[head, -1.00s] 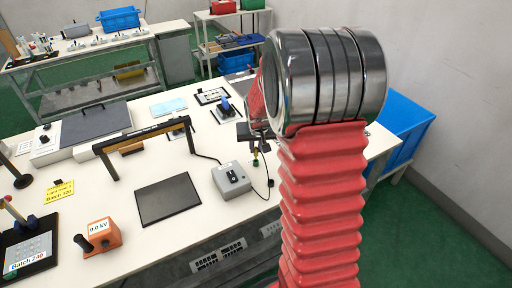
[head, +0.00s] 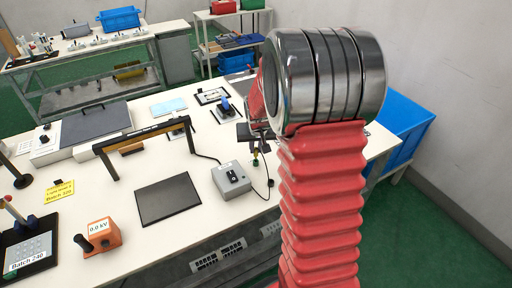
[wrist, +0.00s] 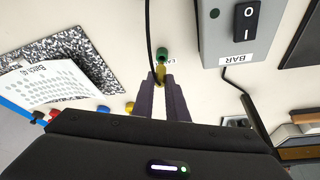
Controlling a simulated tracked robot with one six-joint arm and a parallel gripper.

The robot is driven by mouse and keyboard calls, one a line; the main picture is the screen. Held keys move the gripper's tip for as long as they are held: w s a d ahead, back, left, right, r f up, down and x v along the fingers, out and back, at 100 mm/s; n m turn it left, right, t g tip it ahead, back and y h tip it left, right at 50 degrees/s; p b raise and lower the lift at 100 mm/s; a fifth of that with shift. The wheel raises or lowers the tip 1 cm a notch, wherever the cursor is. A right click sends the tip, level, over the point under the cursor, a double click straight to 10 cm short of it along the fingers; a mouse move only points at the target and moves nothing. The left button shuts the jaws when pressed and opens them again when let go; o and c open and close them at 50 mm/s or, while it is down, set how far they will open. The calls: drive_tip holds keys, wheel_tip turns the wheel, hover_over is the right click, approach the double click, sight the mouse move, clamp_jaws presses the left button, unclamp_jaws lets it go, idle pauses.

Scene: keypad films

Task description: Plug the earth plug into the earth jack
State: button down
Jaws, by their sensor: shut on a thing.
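The earth plug (wrist: 160,71) is yellow and sits between the fingertips of my gripper (wrist: 161,80) in the wrist view. My gripper is shut on it, and its dark purple fingers hide part of it. A black cable runs past the plug. The green earth jack (wrist: 162,54) is just beyond the plug tip, beside a partly hidden label on the pale bench. I cannot tell whether plug and jack touch. In the head view my gripper (head: 257,141) is small, behind my red arm, with the plug (head: 255,153) and green jack (head: 255,162) below it.
A grey BAR switch box (head: 232,179) with a cable stands close to the jack. A dark mat (head: 168,199) and a black frame (head: 145,134) are further left. In the wrist view, a speckled board with a Batch sheet (wrist: 52,85) and coloured jacks lie left.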

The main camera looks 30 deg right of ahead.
drive_tip(key=shift+f, duration=1.3)
drive_tip(key=c, duration=1.7)
unclamp_jaws()
drive_tip(key=shift+o, duration=0.2)
drive_tip(key=shift+r, duration=0.1)
drive_tip(key=v, duration=1.3)
drive_tip(key=shift+r, duration=0.25)
drive_tip(key=shift+s+a, duration=0.1)
drive_tip(key=shift+s, duration=0.1)
